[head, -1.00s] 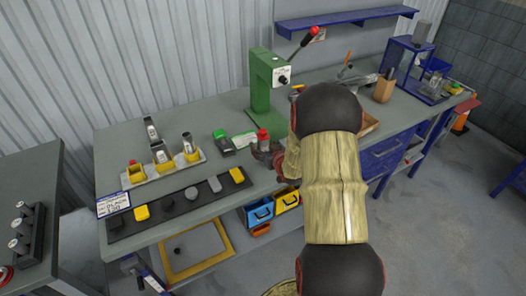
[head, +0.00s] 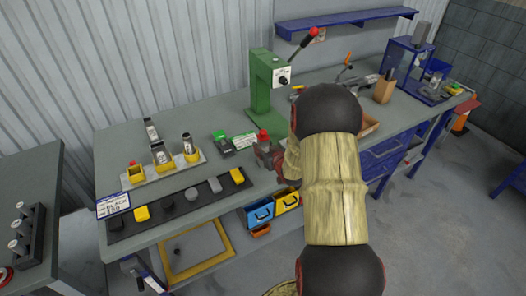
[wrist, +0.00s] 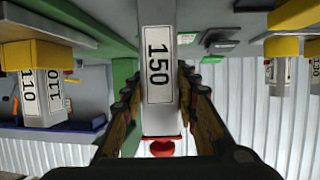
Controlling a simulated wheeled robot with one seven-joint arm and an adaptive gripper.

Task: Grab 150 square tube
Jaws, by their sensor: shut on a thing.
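The square tube marked 150 (wrist: 158,28) is pale grey with a black-framed white label, in the middle of the wrist view. My gripper (wrist: 158,80) has one finger on each side of it and is shut on it. Other marked tubes with yellow parts show in the wrist view: a 110 tube (wrist: 42,105) at the left and a 130 tube (wrist: 278,75) at the right.
A green press (head: 262,90) with a red-knobbed lever stands behind my gripper. A tray (head: 165,168) with grey and yellow pieces and a dark strip (head: 165,215) with several blocks lie to the left. A blue shelf (head: 345,20) hangs on the wall.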

